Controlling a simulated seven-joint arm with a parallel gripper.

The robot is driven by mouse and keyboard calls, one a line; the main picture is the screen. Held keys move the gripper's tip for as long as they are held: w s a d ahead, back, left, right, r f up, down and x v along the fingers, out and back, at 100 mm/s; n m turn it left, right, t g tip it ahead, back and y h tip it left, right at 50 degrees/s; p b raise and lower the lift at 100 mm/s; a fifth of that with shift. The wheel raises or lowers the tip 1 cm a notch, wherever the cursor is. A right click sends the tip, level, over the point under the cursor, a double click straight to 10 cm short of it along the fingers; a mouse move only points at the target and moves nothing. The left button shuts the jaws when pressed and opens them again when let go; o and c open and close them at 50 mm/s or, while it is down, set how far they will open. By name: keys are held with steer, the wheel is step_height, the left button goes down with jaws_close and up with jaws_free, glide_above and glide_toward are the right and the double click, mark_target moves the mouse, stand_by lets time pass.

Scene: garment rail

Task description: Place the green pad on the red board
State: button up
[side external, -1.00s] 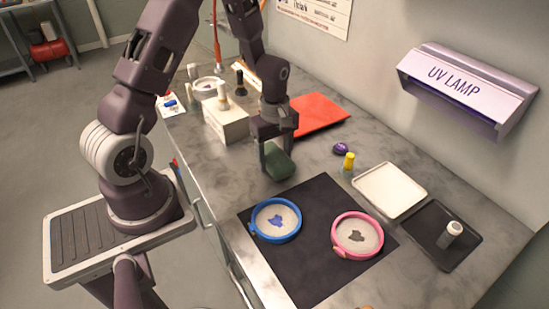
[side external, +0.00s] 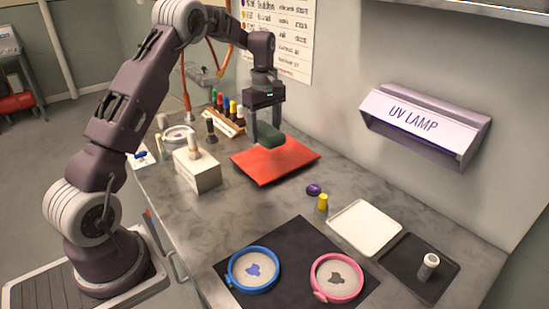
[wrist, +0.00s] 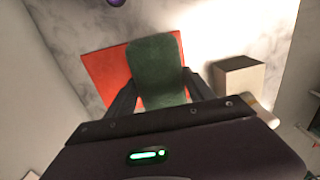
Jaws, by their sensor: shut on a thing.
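The green pad (side external: 268,134) is held between the fingers of my gripper (side external: 265,128), which is shut on it. The pad is over the red board (side external: 295,154), toward its back left part. I cannot tell whether the pad touches the board or hangs just above it. In the wrist view the green pad (wrist: 156,70) sits between the two dark fingers (wrist: 160,92) and covers part of the red board (wrist: 102,70). The rest of the board's surface is bare.
A cream box (side external: 197,170) stands left of the board, with coloured bottles (side external: 228,108) behind. A purple item (side external: 314,189) and a yellow-capped bottle (side external: 322,202) stand in front. Blue (side external: 253,270) and pink hoops (side external: 338,277) lie on a black mat. A UV lamp (side external: 425,122) hangs on the wall.

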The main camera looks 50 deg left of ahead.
mark_target(266, 167)
steer(key=f, duration=0.9)
steer(key=shift+w+a+f, duration=0.2)
steer(key=shift+w+f, duration=0.05)
steer(key=shift+f, duration=0.15)
steer(key=shift+f, duration=0.15)
steer(key=o, duration=1.5)
